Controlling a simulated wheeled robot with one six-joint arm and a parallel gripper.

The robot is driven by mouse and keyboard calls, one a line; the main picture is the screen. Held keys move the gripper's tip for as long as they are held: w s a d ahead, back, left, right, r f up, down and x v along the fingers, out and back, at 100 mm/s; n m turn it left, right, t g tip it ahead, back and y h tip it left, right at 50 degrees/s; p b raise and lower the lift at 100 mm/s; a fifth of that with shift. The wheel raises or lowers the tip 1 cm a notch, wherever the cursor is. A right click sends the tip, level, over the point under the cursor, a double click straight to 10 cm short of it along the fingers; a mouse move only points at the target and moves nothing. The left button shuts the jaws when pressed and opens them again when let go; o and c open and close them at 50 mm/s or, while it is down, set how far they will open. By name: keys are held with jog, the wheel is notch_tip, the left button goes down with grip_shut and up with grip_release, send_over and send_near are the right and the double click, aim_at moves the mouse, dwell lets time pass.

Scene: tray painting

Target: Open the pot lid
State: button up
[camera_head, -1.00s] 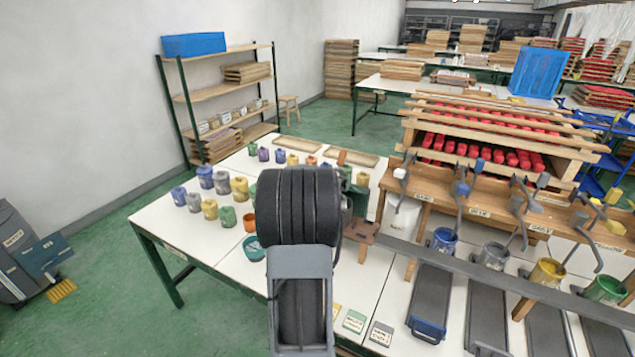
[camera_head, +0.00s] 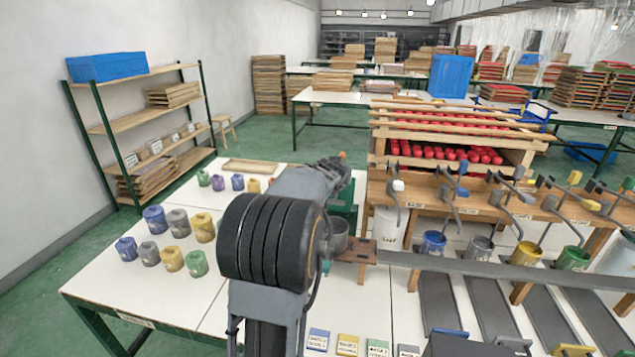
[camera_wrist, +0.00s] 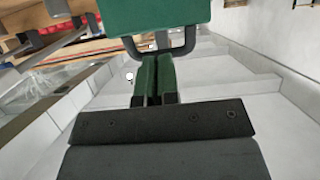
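A green block (camera_wrist: 160,15) with a dark U-shaped handle (camera_wrist: 186,42) fills the top of the wrist view. My gripper's green fingers (camera_wrist: 157,62) are close together, pointing at the handle; I cannot tell whether they touch it. In the head view my arm hides the fingertips. A green object (camera_head: 345,195) shows behind my arm, and a grey round part (camera_head: 335,237) beside it. Several small coloured pots stand on the white table, among them a blue pot (camera_head: 155,218), a yellow pot (camera_head: 203,227) and a green pot (camera_head: 196,263). I cannot tell which lid is meant.
A wooden rack (camera_head: 455,205) with levers stands right, above open paint pots such as a blue one (camera_head: 433,243) and a yellow one (camera_head: 525,254). A long grey bar (camera_head: 480,268) crosses in front. A shelf (camera_head: 150,120) stands left. The table's left front (camera_head: 130,290) is clear.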

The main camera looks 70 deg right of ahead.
jog(key=shift+o, duration=0.7)
jog(key=shift+w, duration=0.3)
jog(key=shift+o, duration=0.8)
jog(key=shift+s, duration=0.6)
jog(key=shift+o, duration=0.7)
jog(key=shift+a, duration=0.15)
jog(key=shift+o, duration=1.4)
jog(key=shift+w, duration=0.35)
jog(key=o, duration=0.3)
jog(key=shift+s, duration=0.2)
jog(key=o, duration=0.7)
